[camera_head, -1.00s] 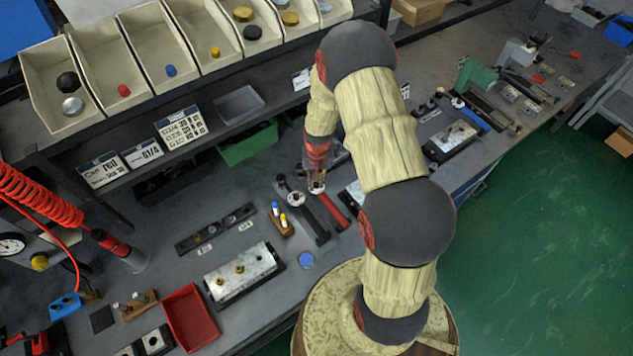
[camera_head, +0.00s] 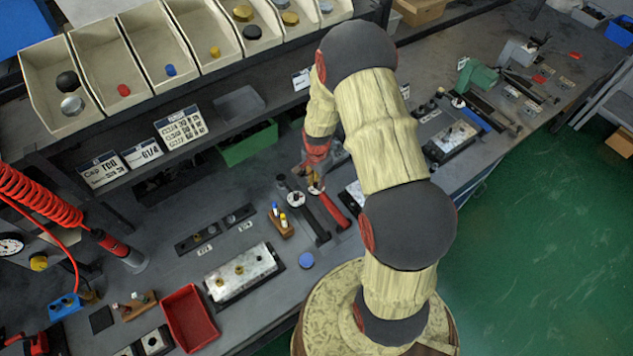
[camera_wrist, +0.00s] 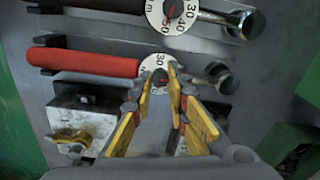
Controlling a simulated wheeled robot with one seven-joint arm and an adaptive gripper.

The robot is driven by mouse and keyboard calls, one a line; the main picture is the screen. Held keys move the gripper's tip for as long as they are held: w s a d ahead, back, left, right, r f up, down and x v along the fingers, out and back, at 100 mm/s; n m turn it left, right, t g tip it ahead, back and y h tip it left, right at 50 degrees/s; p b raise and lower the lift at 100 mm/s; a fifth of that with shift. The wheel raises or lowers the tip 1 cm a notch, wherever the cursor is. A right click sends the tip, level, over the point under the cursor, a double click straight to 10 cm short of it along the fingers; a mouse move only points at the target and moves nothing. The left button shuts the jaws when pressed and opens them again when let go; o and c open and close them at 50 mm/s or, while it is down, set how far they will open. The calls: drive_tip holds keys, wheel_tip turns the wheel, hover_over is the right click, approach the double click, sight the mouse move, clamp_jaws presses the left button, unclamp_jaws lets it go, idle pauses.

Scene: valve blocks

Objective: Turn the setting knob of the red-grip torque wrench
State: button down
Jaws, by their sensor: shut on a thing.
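The red-grip torque wrench lies on the bench, with its red grip (camera_wrist: 95,62) on the left in the wrist view and its white dial (camera_wrist: 153,60) at the middle. In the head view the red grip (camera_head: 336,212) shows just below my gripper (camera_head: 315,184). In the wrist view my gripper (camera_wrist: 160,76) has its yellow fingers over the dial, their tips on either side of the setting knob (camera_wrist: 161,76). It is shut on the knob. The fingers hide part of the dial's lower half.
A second torque wrench with a dark grip (camera_head: 317,226) lies alongside, its dial (camera_wrist: 171,14) close above in the wrist view. A metal block with a yellow fitting (camera_wrist: 88,121) is below the red grip. A green bin (camera_head: 249,146) stands behind on the bench.

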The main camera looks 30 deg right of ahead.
drive_tip(key=shift+m, duration=0.3)
drive_tip(key=c, duration=1.8)
unclamp_jaws()
drive_tip(key=shift+o, duration=0.4)
